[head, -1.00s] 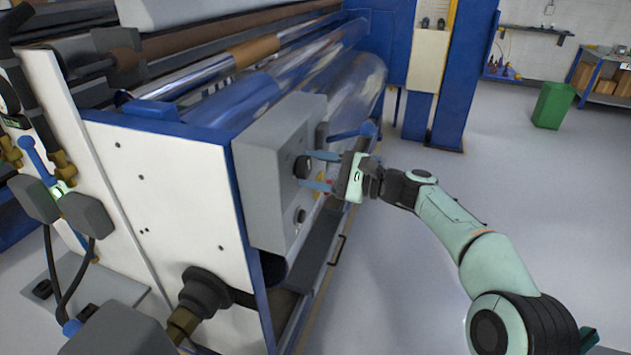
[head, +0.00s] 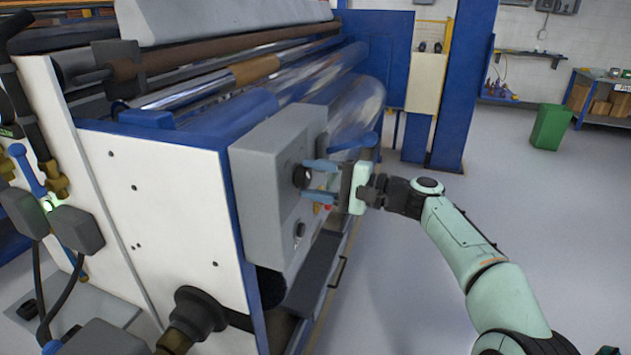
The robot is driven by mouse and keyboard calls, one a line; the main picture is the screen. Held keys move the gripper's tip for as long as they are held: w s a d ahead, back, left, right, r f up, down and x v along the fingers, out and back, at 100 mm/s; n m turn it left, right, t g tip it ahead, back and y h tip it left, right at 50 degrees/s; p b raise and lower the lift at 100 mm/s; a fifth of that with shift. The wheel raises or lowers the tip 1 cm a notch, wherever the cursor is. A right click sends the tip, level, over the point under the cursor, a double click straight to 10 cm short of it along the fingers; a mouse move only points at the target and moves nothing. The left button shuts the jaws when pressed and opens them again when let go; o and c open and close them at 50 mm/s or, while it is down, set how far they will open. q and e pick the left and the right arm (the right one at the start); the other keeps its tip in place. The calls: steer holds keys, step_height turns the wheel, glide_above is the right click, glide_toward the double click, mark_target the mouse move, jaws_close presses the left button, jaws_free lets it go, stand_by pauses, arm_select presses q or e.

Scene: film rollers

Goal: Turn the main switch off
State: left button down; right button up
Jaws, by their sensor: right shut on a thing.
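The main switch is a dark round knob (head: 301,176) on the side face of a grey control box (head: 262,190). The box is mounted at the end of the film roller machine. My right gripper (head: 309,181) reaches in from the right with its two blue fingers, one above the other. The fingertips are at the knob and the gripper is shut on it, so the fingers partly cover it. The knob's marking cannot be read. My left gripper is not in view.
A second dark knob (head: 299,230) and small red and yellow parts sit lower on the box. A blue lever (head: 353,142) is just above my gripper. Blue posts (head: 456,85) stand behind. The floor to the right (head: 540,220) is clear up to a green bin (head: 550,127).

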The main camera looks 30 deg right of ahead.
steer(key=o, duration=1.1)
steer(key=shift+c, duration=0.2)
steer(key=shift+s, duration=0.1)
steer(key=v, duration=1.3)
steer(key=shift+b, duration=0.35)
steer(key=shift+s+d, duration=0.1)
